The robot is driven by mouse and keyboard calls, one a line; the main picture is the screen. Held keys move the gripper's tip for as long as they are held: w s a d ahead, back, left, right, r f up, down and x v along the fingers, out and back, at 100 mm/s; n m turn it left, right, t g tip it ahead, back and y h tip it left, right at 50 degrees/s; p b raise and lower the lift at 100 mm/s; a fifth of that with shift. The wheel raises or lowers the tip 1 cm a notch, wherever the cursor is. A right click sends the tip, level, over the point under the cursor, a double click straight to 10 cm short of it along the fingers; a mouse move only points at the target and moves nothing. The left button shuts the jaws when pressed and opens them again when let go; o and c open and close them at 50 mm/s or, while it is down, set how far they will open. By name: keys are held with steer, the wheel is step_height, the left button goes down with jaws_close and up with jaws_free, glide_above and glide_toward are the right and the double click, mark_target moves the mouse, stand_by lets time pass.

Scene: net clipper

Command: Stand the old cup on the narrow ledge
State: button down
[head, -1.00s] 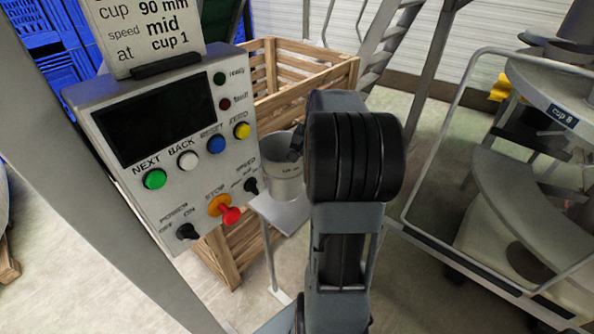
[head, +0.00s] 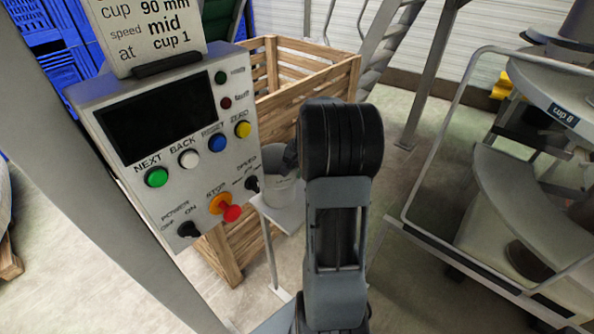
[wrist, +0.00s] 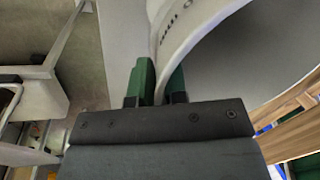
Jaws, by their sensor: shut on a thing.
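The old cup (head: 281,190) is pale grey-white and looks upright in the head view, at or just over the small grey ledge (head: 293,219). Whether its base touches the ledge is unclear. My gripper (wrist: 160,83) has green fingertips, one on each side of the cup's wall (wrist: 205,25) in the wrist view, and is shut on it near the rim. Dark marks show on the wall. In the head view my arm hides the right side of the cup and most of the gripper.
A control box (head: 165,130) with buttons and knobs stands close left of the cup. A slatted wooden crate (head: 305,85) is behind and below the ledge. A railed machine with a "cup 8" label (head: 563,116) stands at right.

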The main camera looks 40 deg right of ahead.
steer(key=c, duration=1.2)
jaws_free()
steer(key=shift+o, duration=0.2)
steer(key=v, duration=1.2)
steer(key=shift+d+f, duration=0.1)
